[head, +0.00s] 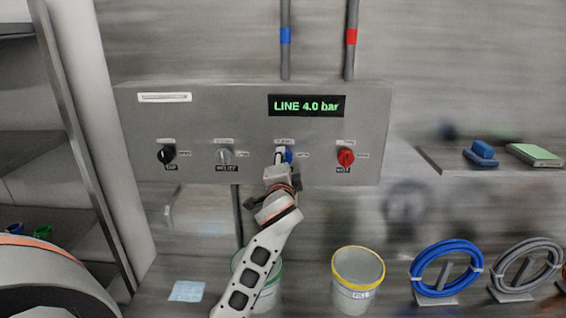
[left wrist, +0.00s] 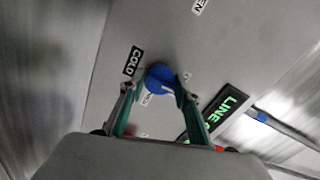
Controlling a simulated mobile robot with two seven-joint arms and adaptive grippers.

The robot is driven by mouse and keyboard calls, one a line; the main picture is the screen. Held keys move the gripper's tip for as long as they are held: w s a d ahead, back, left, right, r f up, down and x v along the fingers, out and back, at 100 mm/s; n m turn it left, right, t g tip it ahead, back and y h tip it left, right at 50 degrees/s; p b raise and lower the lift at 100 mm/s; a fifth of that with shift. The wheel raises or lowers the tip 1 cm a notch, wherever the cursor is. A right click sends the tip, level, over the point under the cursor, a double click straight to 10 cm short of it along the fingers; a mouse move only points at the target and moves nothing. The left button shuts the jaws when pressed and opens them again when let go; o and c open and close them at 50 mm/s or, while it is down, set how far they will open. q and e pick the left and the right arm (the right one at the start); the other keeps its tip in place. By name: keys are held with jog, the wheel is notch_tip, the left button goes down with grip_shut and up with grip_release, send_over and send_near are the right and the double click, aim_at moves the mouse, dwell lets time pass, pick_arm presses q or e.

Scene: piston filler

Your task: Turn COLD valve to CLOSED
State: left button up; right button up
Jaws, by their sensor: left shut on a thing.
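The COLD valve is a blue knob (head: 287,157) on the grey panel, third from the left. It also shows in the left wrist view (left wrist: 158,76), beside the black COLD label (left wrist: 133,60). A pale line on the knob points to the lower right in that view, roughly away from the COLD label. My left gripper (head: 280,157) is shut on the knob, one finger on each side in the left wrist view (left wrist: 158,90). The small white labels around the knob are partly hidden by the fingers and cannot be read. My right gripper is not in view.
A black knob (head: 167,155), a grey RELIEF knob (head: 225,156) and a red knob (head: 346,157) share the panel (head: 220,120). The display (head: 306,106) reads LINE 4.0 bar. Below stand a yellow-rimmed bucket (head: 357,285) and hose coils (head: 447,267).

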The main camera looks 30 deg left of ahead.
pick_arm(q)
jog(key=shift+f, duration=0.1)
jog(key=o, duration=1.1)
jog(key=v, duration=1.2)
jog(key=shift+s, duration=0.1)
